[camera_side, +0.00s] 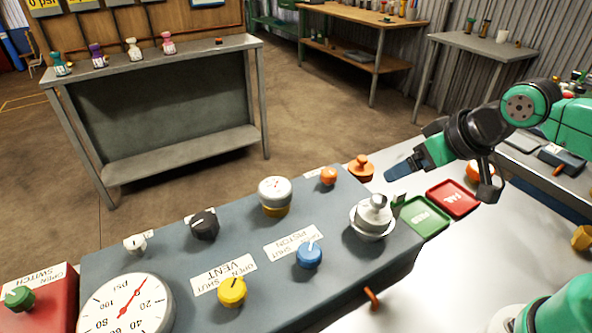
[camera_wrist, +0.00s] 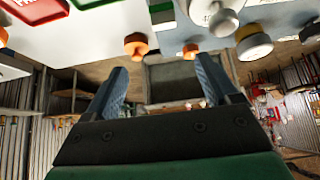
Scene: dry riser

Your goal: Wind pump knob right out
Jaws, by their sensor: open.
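No label reading pump is legible, so I cannot tell for certain which control is the pump knob. A large orange knob (camera_side: 361,168) stands at the panel's far right corner; it appears to show in the wrist view (camera_wrist: 137,45). A smaller orange knob (camera_side: 328,176) sits to its left beside a small unreadable label, and likely shows in the wrist view (camera_wrist: 190,50). My gripper (camera_side: 399,171) is right of the large orange knob, pointing left and apart from it. In the wrist view my gripper (camera_wrist: 162,70) is open, with nothing between its fingers.
The grey panel (camera_side: 185,262) also carries a yellow vent knob (camera_side: 232,292), a blue piston knob (camera_side: 309,256), a pressure gauge (camera_side: 126,306) and a silver domed fitting (camera_side: 373,218). Green (camera_side: 425,216) and red (camera_side: 453,198) trays lie to the right. Benches stand behind.

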